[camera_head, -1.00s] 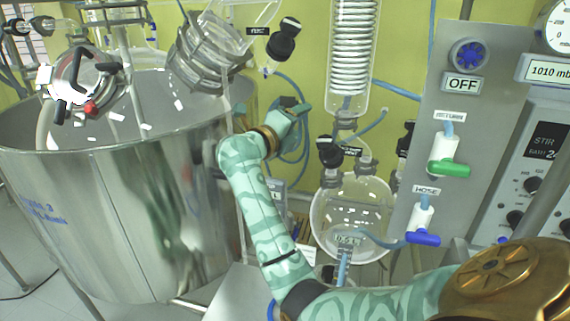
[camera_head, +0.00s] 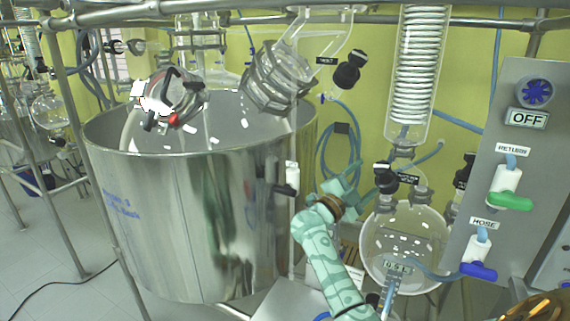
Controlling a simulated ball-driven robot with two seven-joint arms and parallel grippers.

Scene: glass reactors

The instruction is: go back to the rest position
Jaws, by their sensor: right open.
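My right gripper (camera_head: 345,184) is at the end of my teal patterned arm, which comes up from the bottom right. It is in front of the coiled blue hose and the yellow wall, between the large steel vessel (camera_head: 190,225) and the round glass flask (camera_head: 405,240). The gripper is small in the picture, with nothing visible held in it. It appears apart from the flask and the vessel. My left gripper is not in view.
A grey panel (camera_head: 535,130) with a blue knob, a green-handled return valve (camera_head: 509,185) and a blue-handled hose valve (camera_head: 480,255) stands at right. A glass condenser (camera_head: 414,75) hangs above the flask. Metal frame bars cross the top. Bare floor (camera_head: 50,255) shows at lower left.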

